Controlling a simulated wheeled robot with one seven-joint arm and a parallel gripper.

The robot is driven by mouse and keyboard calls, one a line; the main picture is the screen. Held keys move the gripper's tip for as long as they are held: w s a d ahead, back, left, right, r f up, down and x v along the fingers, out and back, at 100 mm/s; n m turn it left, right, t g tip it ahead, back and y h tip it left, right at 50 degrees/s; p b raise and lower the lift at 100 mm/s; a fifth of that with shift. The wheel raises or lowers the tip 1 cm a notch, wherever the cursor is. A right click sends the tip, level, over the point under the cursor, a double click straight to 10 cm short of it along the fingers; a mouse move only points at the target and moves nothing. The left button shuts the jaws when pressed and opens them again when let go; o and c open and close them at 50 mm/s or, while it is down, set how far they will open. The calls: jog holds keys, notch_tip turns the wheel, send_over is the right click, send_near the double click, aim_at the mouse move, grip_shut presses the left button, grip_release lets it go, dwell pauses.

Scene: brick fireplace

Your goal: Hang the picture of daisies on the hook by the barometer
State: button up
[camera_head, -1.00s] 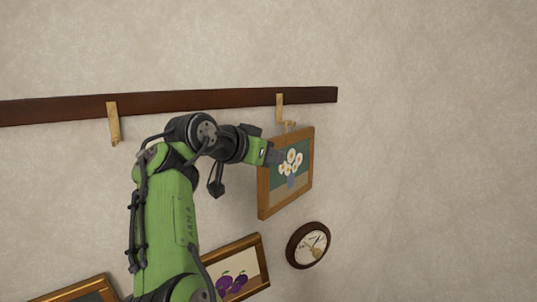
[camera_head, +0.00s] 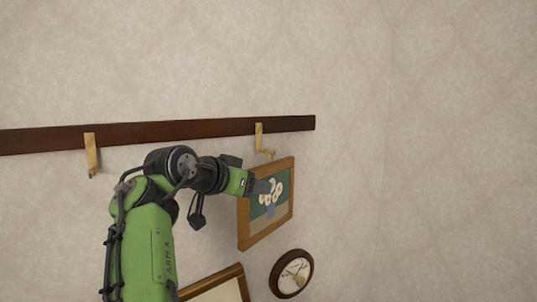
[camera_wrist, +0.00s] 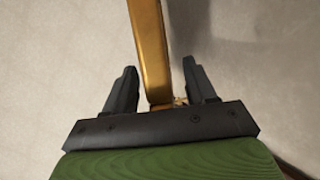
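The picture of daisies (camera_head: 282,210), in a brown wooden frame, is against the wall in the head view, just under the right-hand brass hook (camera_head: 259,136). Its top edge meets the hook's lower end, but I cannot tell whether it bears on it. The round dark-rimmed barometer (camera_head: 291,274) is below the picture. My gripper (camera_head: 260,187) is at the picture's left edge, with one finger in front of its face. In the wrist view my gripper (camera_wrist: 161,88) has its fingers apart on either side of the golden frame edge (camera_wrist: 150,50), with visible gaps.
A dark wooden rail (camera_head: 180,130) runs along the wall and carries another brass hook (camera_head: 92,155) on the left, which is empty. A second framed picture (camera_head: 218,285) is partly visible below my arm. The wall to the right is bare.

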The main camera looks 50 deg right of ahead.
jog(key=shift+a, duration=0.1)
jog(key=v, duration=1.5)
jog(key=shift+a, duration=0.35)
